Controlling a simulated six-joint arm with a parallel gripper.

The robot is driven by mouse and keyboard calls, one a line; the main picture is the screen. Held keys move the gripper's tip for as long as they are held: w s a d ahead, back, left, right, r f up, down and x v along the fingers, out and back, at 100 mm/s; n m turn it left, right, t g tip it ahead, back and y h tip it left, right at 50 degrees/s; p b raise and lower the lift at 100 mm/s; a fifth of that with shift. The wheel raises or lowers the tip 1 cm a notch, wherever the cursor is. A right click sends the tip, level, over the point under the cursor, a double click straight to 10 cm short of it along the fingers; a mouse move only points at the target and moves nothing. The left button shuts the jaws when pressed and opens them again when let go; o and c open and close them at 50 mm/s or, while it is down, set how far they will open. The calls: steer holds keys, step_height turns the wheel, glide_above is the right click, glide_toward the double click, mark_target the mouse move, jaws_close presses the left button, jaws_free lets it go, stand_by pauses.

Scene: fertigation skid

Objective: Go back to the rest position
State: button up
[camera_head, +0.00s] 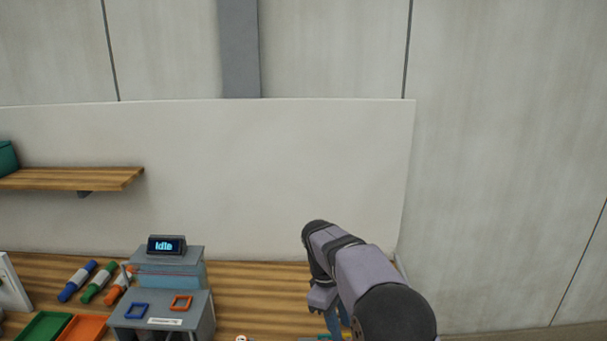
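My arm, grey-purple with black joints, reaches up from the bottom right of the head view and bends down at its far end. My gripper (337,322) hangs below the wrist at the bottom edge, over the right part of the wooden bench (260,290). Its fingertips are partly hidden and cut off by the frame. I cannot tell whether it is open or shut, or whether it holds something.
Left of my gripper stands a grey device (165,310) with a display (165,245) reading "Idle" and blue and orange square frames on it. Blue, green and orange cylinders (98,283) lie farther left, behind green and orange trays (45,326). A wooden shelf (75,178) juts out upper left.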

steer(key=s+d+f+m+y, duration=0.1)
steer(key=s+m, duration=0.5)
steer(key=s, duration=0.7)
steer(key=s+d+f+m+y, duration=0.1)
steer(key=s+d+f+m, duration=0.2)
steer(key=s, duration=1.1)
steer(key=d+m, duration=0.2)
steer(key=shift+f+m+y, duration=0.15)
steer(key=shift+m+y, duration=0.15)
steer(key=shift+m, duration=0.1)
steer(key=shift+w, duration=0.1)
